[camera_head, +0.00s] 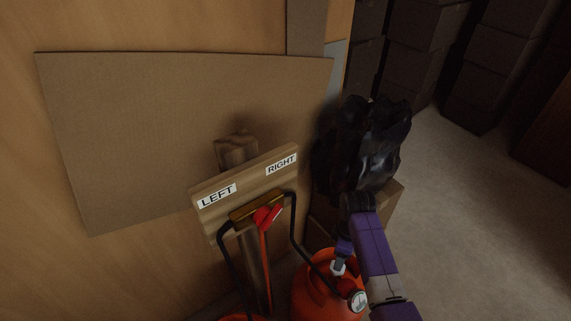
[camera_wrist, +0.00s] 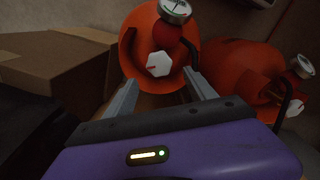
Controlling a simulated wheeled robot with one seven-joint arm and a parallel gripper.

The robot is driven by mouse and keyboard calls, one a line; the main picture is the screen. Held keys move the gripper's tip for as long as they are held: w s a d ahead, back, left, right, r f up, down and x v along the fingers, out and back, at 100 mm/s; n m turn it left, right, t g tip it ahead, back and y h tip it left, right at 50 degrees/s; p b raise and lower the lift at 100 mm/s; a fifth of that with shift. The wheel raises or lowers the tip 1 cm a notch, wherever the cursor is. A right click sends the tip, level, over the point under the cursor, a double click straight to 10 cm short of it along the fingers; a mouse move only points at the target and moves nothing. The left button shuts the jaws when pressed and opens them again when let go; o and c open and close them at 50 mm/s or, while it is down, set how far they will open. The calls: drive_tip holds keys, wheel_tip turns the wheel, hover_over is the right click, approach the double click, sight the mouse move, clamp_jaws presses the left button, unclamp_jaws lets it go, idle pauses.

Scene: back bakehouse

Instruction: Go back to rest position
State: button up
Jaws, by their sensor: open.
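My gripper (camera_wrist: 163,79) is open in the wrist view, its two grey fingers spread and empty. Beyond the fingertips is an orange gas cylinder (camera_wrist: 136,42) with a white hexagonal piece (camera_wrist: 158,64), a red knob (camera_wrist: 166,34) and a round gauge (camera_wrist: 175,10). I cannot tell whether the fingers touch it. In the head view my purple arm reaches down over the right orange cylinder (camera_head: 315,292), close to its gauge (camera_head: 357,301). A second orange cylinder (camera_wrist: 240,65) shows at right in the wrist view.
A wooden board (camera_head: 243,188) labelled LEFT and RIGHT carries a brass block (camera_head: 257,206) with a red lever (camera_head: 267,217) and black hoses (camera_head: 294,232). A black bag (camera_head: 362,150) sits beside my arm. A cardboard box (camera_wrist: 60,70) stands left; open floor (camera_head: 450,200) lies right.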

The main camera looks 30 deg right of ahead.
drive_tip(key=shift+w+d+m, duration=0.15)
drive_tip(key=shift+w+m, duration=0.15)
drive_tip(key=w+d+r+m+t+h, duration=0.3)
drive_tip(key=w+d+r+t, duration=0.15)
drive_tip(key=w, duration=0.35)
drive_tip(key=s+a+r+m+t+h, duration=0.1)
drive_tip(key=s+a+r+m+t, duration=0.1)
drive_tip(key=a+r+t, duration=0.25)
drive_tip(key=s+a+r+m+t+y, duration=0.1)
drive_tip(key=s+a+r+t, duration=0.3)
drive_tip(key=s+a+r, duration=0.75)
drive_tip(key=s+a+r+m+t+y, duration=0.15)
drive_tip(key=s+a+r+t, duration=0.25)
drive_tip(key=s+a+r, duration=0.7)
drive_tip(key=s+d+f+n+g+y, duration=0.1)
drive_tip(key=s+f, duration=0.3)
drive_tip(key=s, duration=0.4)
drive_tip(key=shift+s+d+g, duration=0.35)
drive_tip(key=shift+d+g, duration=0.1)
drive_tip(key=shift+g, duration=0.15)
